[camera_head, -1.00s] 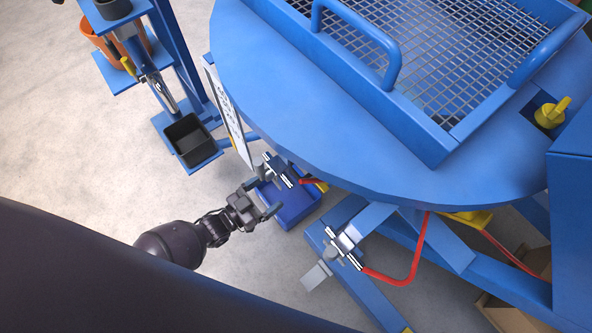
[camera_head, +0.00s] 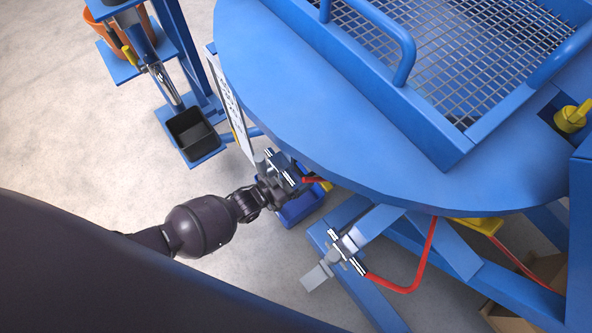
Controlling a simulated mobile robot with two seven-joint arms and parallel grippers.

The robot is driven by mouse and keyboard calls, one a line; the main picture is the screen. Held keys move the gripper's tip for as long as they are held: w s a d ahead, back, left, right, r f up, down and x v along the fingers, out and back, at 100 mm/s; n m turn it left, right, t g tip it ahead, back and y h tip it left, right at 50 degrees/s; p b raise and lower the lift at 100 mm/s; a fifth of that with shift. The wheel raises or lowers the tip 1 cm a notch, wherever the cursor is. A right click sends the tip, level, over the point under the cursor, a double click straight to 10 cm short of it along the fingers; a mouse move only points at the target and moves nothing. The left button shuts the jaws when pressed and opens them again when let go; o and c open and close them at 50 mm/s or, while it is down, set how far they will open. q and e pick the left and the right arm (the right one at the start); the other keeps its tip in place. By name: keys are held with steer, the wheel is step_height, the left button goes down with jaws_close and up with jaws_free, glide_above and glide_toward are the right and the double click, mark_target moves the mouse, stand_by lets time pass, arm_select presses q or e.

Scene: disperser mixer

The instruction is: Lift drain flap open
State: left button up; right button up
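The big round blue mixer vessel (camera_head: 320,125) fills the upper right. Under its left edge is a metal drain valve (camera_head: 283,170) with a red handle (camera_head: 313,180). A second valve (camera_head: 346,246) with a long red handle (camera_head: 427,255) and a grey spout (camera_head: 318,276) is lower down. I cannot tell which part is the drain flap. My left gripper (camera_head: 278,188) is at the upper valve, overlapping it in the picture. Its fingertips are dark and small against the valve, so its opening and any contact are unclear. My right gripper is out of view.
A blue bin (camera_head: 303,207) stands on the floor below the upper valve. A blue stand with a black tray (camera_head: 192,134) and an orange bucket (camera_head: 103,14) is at upper left. A white sign panel (camera_head: 233,112) hangs beside the vessel. Bare floor (camera_head: 70,120) lies left.

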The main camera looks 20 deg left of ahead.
arm_select(q)
steer(key=c, duration=1)
steer(key=shift+s+a+r+g+y+p, duration=0.2)
steer(key=shift+s+r+g+y+p, duration=0.15)
steer(key=shift+r+g+y+p, duration=1)
steer(key=shift+s+a+r+g+y+p, duration=0.2)
steer(key=shift+s+r+g+y+p, duration=0.35)
steer(key=shift+g+p, duration=1.55)
steer(key=shift+s+a+r+g+y+p, duration=0.2)
steer(key=shift+r+g+y+p, duration=0.9)
steer(key=shift+p, duration=1.2)
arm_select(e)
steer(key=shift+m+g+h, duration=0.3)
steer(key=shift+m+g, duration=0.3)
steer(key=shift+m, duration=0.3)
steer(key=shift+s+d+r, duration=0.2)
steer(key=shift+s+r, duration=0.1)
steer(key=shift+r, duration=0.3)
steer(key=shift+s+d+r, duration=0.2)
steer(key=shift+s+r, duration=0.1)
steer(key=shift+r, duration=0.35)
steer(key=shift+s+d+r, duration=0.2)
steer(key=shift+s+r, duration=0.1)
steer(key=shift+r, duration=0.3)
